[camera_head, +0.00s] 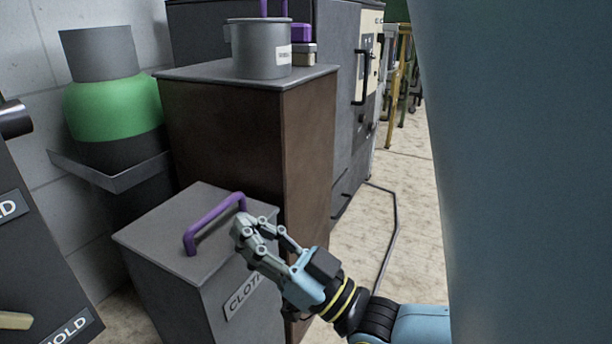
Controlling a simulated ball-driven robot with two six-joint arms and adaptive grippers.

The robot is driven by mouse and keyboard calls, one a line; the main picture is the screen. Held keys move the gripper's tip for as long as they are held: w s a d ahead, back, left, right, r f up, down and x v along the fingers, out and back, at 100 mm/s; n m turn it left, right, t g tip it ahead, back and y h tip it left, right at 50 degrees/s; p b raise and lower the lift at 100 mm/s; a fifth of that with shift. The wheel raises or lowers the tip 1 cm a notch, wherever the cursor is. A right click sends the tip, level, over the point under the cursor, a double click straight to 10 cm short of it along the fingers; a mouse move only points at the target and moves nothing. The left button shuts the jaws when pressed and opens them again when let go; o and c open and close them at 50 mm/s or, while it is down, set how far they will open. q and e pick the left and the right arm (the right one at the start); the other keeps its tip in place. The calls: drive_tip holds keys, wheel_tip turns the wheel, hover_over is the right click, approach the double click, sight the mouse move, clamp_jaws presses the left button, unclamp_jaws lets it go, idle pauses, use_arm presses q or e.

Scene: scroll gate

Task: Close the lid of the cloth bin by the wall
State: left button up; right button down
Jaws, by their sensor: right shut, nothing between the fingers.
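The cloth bin (212,308) is a grey box at the lower middle-left, with a partly covered label reading "CLOT". Its grey lid (165,228) lies flat across the top, and no gap shows along the edges I can see. A purple bar handle (213,222) stands on the lid. My right gripper (243,230) comes in from the lower right. My left gripper is not in view.
A brown cabinet (222,135) stands right behind the bin with a grey pot (260,50) on top. A green and grey container (112,105) stands by the wall. A dark panel marked "HOLD" (40,270) is at left.

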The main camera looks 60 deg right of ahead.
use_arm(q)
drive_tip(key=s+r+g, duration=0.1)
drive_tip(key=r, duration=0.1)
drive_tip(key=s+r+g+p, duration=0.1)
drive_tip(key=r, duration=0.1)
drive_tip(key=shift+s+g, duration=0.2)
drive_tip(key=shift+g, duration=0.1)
use_arm(e)
drive_tip(key=f+v, duration=0.1)
drive_tip(key=v, duration=0.8)
drive_tip(key=shift+f, duration=0.1)
